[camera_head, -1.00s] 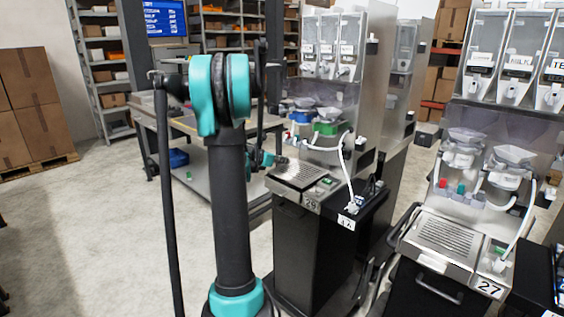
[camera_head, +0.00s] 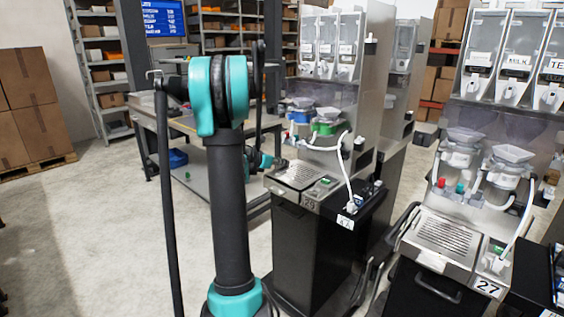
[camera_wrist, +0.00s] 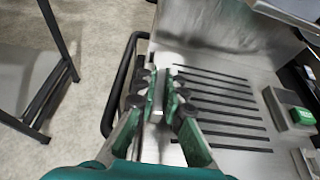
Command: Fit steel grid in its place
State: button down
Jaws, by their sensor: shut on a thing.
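The grid also shows in the head view (camera_head: 298,174), beside my gripper (camera_head: 281,162), which is small and partly hidden behind my arm. It looks flat, but I cannot tell whether it is fully seated.
A green switch (camera_wrist: 302,116) sits right of the grid. A black handle bar (camera_wrist: 120,85) curves along the dispenser's left edge. Another dispenser (camera_head: 445,235) with its own slotted tray stands at the right. A metal worktable (camera_head: 205,165) stands behind my arm.

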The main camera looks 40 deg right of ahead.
jog(key=shift+f, duration=0.3)
jog(key=c, duration=1.5)
grip_release()
jog(key=shift+c, duration=0.2)
jog(key=v, duration=1.2)
